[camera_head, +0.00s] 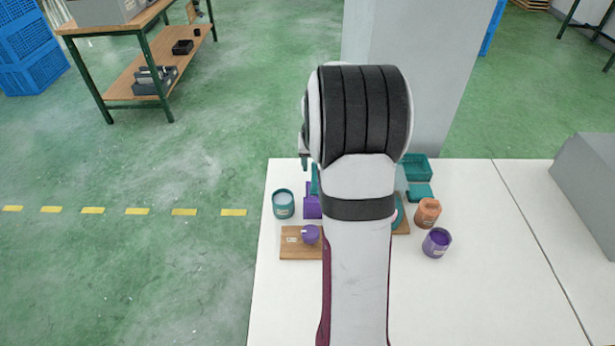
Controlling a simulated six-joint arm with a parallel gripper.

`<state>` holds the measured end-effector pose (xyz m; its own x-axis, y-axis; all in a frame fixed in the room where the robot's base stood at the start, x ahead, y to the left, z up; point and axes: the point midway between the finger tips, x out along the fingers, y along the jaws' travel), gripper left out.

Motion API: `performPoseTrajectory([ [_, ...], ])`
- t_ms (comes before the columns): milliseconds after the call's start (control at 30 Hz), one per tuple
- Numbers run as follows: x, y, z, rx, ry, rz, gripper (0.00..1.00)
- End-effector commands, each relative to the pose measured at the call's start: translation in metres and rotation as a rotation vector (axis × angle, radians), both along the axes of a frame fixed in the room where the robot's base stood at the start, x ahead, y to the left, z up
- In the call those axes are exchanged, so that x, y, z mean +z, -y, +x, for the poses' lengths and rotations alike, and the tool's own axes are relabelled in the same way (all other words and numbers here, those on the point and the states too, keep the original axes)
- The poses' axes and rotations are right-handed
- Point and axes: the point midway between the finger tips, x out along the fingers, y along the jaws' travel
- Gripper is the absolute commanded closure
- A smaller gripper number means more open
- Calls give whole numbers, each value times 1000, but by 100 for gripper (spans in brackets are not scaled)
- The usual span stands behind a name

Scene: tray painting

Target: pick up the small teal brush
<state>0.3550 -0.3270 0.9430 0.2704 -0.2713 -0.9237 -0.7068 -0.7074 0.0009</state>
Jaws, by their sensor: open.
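My arm stands in the middle of the camera_head view and covers the centre of the white table (470,290). I cannot make out a small teal brush for sure. A narrow upright teal strip (315,180) shows at the arm's left edge, above a purple block-like thing (312,207). It is too small and too covered to tell whether it is a brush.
Left of the arm are a teal cup (283,204) and a wooden board (290,252) bearing a round purple thing (310,234). The table's front right is clear.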

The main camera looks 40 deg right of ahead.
Motion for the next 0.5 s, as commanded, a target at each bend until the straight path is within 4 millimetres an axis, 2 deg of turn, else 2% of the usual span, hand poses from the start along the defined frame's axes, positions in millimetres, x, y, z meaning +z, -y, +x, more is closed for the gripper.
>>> performPoseTrajectory([
  [33, -10, 3, 2, -1, -2, 2, 45],
  [167, -25, 6, 7, -1, 0, 2, 45],
  [400, -68, 11, 19, -1, -1, 3, 45],
  [500, -74, 14, 21, -1, 1, 1, 45],
])
